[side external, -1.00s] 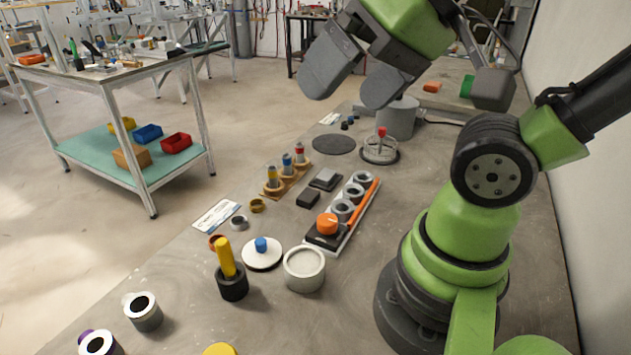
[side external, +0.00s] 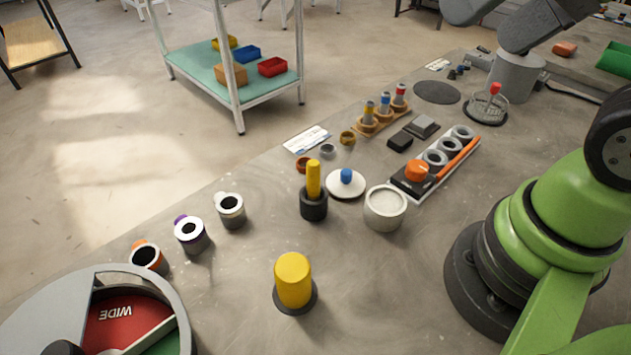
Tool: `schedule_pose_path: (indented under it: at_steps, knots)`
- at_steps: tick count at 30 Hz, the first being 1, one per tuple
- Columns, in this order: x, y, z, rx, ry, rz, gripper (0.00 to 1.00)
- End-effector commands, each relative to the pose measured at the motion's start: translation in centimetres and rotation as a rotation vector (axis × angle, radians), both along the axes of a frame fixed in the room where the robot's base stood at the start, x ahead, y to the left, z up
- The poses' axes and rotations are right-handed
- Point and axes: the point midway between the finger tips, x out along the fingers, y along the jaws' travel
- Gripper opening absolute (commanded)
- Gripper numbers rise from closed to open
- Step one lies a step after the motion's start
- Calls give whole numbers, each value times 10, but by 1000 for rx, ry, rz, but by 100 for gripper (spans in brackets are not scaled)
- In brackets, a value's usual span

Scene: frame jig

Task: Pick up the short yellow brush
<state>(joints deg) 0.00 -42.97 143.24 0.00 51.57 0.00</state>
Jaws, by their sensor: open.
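A short yellow handle (side external: 313,178) stands upright in a black cup (side external: 314,208) near the middle of the side external view. It looks like the yellow brush, but its lower end is hidden in the cup. A thicker yellow cylinder (side external: 293,279) stands on a dark round base nearer the camera.
A white lid with a blue knob (side external: 346,184) and a pale pot (side external: 385,209) stand close right of the cup. Several small jars (side external: 191,233) stand to its left. A round case marked WIDE (side external: 120,310) fills the lower left. Bare bench lies around the yellow cylinder.

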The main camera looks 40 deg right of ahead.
Motion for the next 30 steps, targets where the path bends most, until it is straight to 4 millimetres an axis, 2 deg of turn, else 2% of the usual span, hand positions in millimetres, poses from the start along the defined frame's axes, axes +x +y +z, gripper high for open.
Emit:
schedule_pose_path:
  at_steps: [7, 8, 12, 14, 23, 26, 30]
  knots:
    - [0, 0, 0, 0, 0, 0, 100]
    - [0, 0, 0, 0, 0, 0, 98]
    - [0, 0, 0, 0, 0, 0, 66]
    - [0, 0, 0, 0, 0, 0, 53]
    - [2, 0, 0, -1, 6, 3, 53]
    - [10, 2, -1, -9, 40, 18, 53]
    - [38, 7, -7, -41, 137, 65, 53]
